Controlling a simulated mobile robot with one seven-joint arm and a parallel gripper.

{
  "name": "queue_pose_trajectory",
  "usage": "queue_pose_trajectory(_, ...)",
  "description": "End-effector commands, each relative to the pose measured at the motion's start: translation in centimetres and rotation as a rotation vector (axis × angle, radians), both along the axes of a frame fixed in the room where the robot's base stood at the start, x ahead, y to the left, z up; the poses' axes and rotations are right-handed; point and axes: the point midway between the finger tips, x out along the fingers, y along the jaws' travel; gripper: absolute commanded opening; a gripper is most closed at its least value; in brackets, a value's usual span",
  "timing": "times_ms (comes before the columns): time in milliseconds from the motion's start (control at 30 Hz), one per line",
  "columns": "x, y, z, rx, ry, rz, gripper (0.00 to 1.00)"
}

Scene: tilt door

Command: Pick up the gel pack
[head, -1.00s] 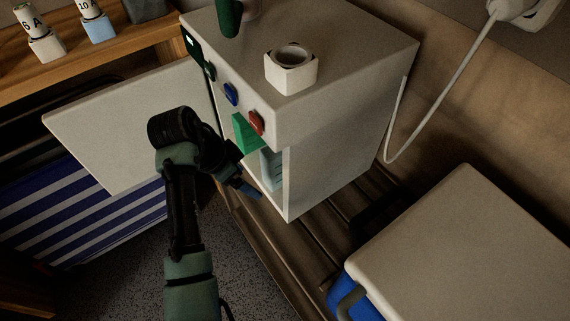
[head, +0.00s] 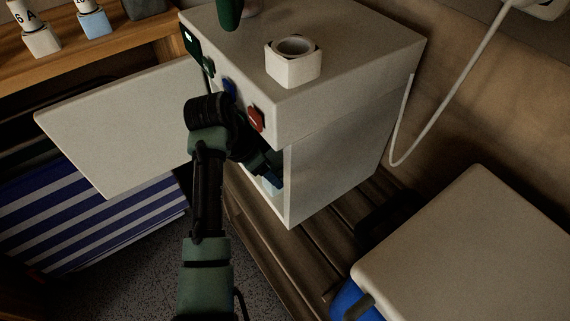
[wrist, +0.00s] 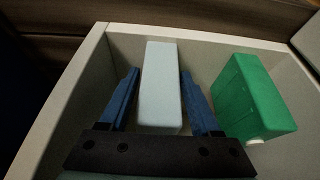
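A pale light-blue block, which looks like the gel pack (wrist: 161,88), stands inside the open white cabinet. In the wrist view my gripper (wrist: 160,90) is open, with one blue finger on each side of the pale block. Small gaps show between the fingers and the block, and I see no clear grip. In the head view a bit of the pale block (head: 270,185) shows low in the cabinet opening. My gripper (head: 272,168) is inside that opening there, mostly hidden by my arm.
A green box (wrist: 250,98) stands right of the pale block inside the cabinet. The cabinet (head: 330,150) has its door (head: 120,125) swung open to the left. A white ring-shaped holder (head: 293,62) sits on top. A pale lid (head: 475,245) lies at lower right.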

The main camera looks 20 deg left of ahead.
Motion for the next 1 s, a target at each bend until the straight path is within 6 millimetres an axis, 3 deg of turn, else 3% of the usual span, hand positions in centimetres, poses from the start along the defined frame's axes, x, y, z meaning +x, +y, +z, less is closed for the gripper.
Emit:
queue_pose_trajectory(33, -0.01, 0.01, -0.01, 0.000, 0.000, 0.000, 0.53)
queue_pose_trajectory(333, -0.03, 0.01, -0.02, 0.000, 0.000, 0.000, 0.00)
queue_pose_trajectory(1000, 0.03, 0.02, 0.62, 0.000, 0.000, 0.000, 0.00)
